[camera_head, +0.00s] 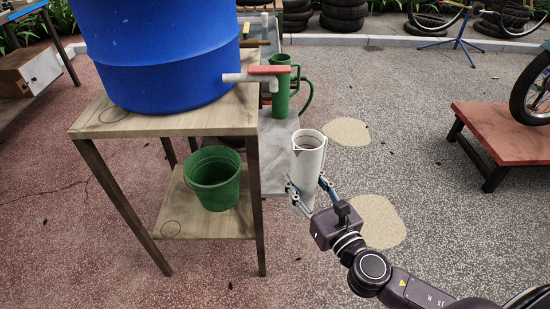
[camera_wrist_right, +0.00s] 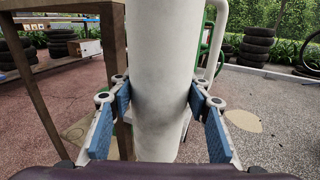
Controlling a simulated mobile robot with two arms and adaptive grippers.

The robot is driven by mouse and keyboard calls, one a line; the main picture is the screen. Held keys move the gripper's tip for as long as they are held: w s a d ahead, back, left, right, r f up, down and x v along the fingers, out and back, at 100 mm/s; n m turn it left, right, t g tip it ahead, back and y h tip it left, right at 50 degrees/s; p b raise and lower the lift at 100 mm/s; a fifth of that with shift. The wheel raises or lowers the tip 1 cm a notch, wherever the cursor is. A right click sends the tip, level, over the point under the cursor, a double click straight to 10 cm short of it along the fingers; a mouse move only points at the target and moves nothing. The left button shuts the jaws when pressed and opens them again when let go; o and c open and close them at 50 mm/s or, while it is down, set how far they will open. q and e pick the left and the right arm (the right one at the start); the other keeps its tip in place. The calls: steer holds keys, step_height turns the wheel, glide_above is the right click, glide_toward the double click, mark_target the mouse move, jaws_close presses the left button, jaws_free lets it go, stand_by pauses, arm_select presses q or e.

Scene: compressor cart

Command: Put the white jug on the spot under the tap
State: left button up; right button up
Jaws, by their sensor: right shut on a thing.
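My right gripper (camera_head: 308,190) is shut on the tall white jug (camera_head: 308,155) and holds it upright, right of the wooden stand. The jug also fills the middle of the right wrist view (camera_wrist_right: 163,70), between the two blue finger pads (camera_wrist_right: 160,110). A white handle (camera_wrist_right: 218,45) shows at its right side there. The tap (camera_head: 268,76) has a red lever and a grey spout, and sticks out right from the blue barrel. The jug is lower and to the right of the spout. I cannot tell which spot lies directly under the tap. My left gripper is not in view.
A wooden stand (camera_head: 185,123) carries the blue barrel (camera_head: 165,50). A green bucket (camera_head: 213,180) is on its lower shelf, with a drawn ring (camera_head: 171,229) near it. A green jug (camera_head: 281,85) stands on a grey surface (camera_head: 275,150) behind.

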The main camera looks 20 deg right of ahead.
arm_select(q)
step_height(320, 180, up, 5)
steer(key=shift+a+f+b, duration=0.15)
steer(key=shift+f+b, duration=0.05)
steer(key=shift+b, duration=0.5)
arm_select(e)
steer(key=w+a+f, duration=0.1)
steer(key=w+a, duration=0.1)
steer(key=w, duration=1.5)
steer(key=shift+f, duration=0.2)
steer(key=shift+f, duration=0.1)
steer(key=o, duration=0.9)
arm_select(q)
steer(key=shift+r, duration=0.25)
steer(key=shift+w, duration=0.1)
